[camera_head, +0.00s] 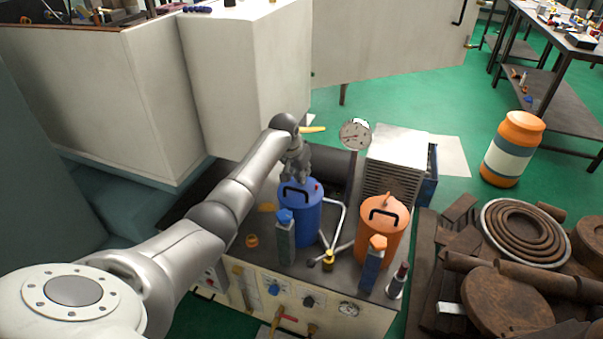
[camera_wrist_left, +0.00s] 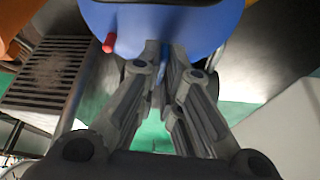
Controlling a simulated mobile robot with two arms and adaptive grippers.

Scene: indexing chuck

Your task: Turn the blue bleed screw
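A blue canister (camera_head: 301,217) with a black handle stands on the machine top. My left gripper (camera_head: 297,176) reaches down at its far side. In the left wrist view the canister (camera_wrist_left: 205,28) fills the top, with a small red knob (camera_wrist_left: 108,43) on its side. My left gripper (camera_wrist_left: 164,52) points at the canister, its fingertips close together. A narrow blue piece, apparently the blue bleed screw (camera_wrist_left: 163,66), shows between them, mostly hidden by the fingers. In the head view I cannot make it out. My right gripper is not in view.
An orange canister (camera_head: 381,232) stands right of the blue one. Bottles with blue (camera_head: 285,240) and orange caps (camera_head: 377,243) stand in front. A dial gauge (camera_head: 354,134) and a vented box (camera_head: 396,165) are behind. Rusty parts (camera_head: 510,305) crowd the right.

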